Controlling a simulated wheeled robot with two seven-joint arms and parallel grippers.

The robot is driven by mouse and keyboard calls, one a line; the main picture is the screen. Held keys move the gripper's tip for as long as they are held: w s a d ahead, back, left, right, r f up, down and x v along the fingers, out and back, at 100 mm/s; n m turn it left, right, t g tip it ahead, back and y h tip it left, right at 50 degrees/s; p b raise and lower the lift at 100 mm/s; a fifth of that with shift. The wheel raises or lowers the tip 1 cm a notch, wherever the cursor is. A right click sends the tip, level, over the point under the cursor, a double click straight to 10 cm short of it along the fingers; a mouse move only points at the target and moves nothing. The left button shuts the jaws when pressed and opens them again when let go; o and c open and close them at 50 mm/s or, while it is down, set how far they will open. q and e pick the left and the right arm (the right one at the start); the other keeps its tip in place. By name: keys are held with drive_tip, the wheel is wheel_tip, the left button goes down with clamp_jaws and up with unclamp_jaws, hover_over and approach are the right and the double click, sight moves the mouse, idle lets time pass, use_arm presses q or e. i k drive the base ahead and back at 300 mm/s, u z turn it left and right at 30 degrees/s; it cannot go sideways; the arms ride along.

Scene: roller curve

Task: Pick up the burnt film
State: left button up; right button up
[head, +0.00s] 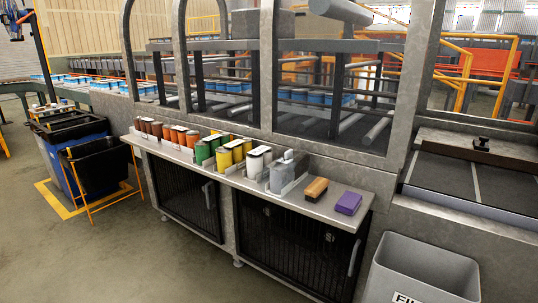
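I cannot pick out a burnt film for certain in the head view. A grey bin (424,268) stands at the bottom right, with a label cut off by the frame edge that starts with letters like "FIL". Its inside looks empty as far as I can see. Neither of my grippers is in view.
A metal ledge (300,205) along the machine holds several coloured containers (204,150), an orange-brown block (316,188) and a purple block (348,203). Dark mesh doors (300,245) sit below. Blue and black bins (75,145) stand at left. The floor (110,250) in front is clear.

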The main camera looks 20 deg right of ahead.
sight(291, 173)
drive_tip(key=z, duration=0.65)
drive_tip(key=i, duration=1.25)
drive_tip(key=z, duration=1.05)
